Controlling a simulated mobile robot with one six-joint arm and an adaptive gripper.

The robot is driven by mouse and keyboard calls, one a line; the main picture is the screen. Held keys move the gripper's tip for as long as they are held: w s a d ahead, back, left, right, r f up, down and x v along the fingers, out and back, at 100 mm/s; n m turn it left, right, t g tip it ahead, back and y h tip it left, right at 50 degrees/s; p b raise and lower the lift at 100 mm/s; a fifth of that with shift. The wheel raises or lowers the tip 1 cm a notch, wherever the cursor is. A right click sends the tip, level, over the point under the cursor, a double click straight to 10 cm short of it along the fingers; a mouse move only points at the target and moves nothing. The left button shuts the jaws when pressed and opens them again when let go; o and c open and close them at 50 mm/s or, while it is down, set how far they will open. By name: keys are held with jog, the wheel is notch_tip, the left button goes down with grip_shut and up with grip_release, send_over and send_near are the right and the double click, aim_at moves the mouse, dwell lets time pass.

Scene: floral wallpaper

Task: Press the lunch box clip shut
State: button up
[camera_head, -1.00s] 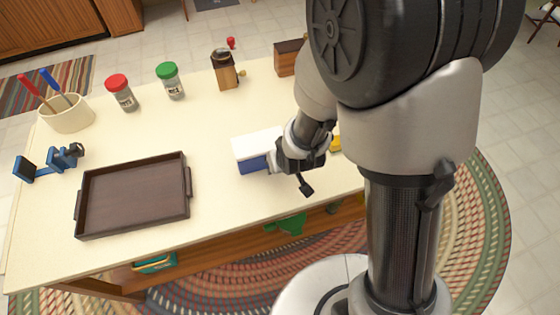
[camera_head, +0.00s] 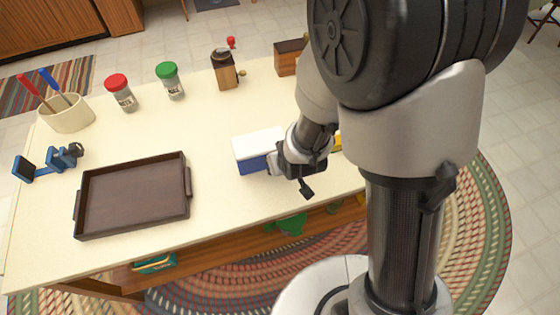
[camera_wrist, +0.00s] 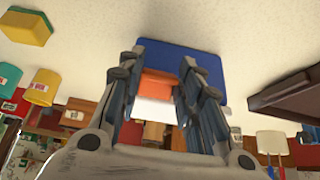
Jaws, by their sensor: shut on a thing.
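The lunch box (camera_head: 252,163) has a blue body and a white lid, and lies on the cream table near its front edge. My gripper (camera_head: 284,160) is at the box's right side, low over the table. In the wrist view, the blue body (camera_wrist: 205,65) spreads beyond my fingertips. An orange piece (camera_wrist: 158,82), which looks like the clip, and the white lid (camera_wrist: 154,108) sit between the two fingers of my gripper (camera_wrist: 162,65). The fingers are closed on the orange piece. Whether the clip is latched cannot be told.
A brown tray (camera_head: 131,228) stands left of the box. Several items stand farther back: a red-lidded jar (camera_head: 122,97), a green-lidded jar (camera_head: 173,86), a wooden canister (camera_head: 226,75) and a utensil pot (camera_head: 68,117). A yellow item (camera_head: 338,144) is partly behind my arm.

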dwell(0.3)
jog(key=o, duration=1.1)
jog(key=shift+c, duration=0.2)
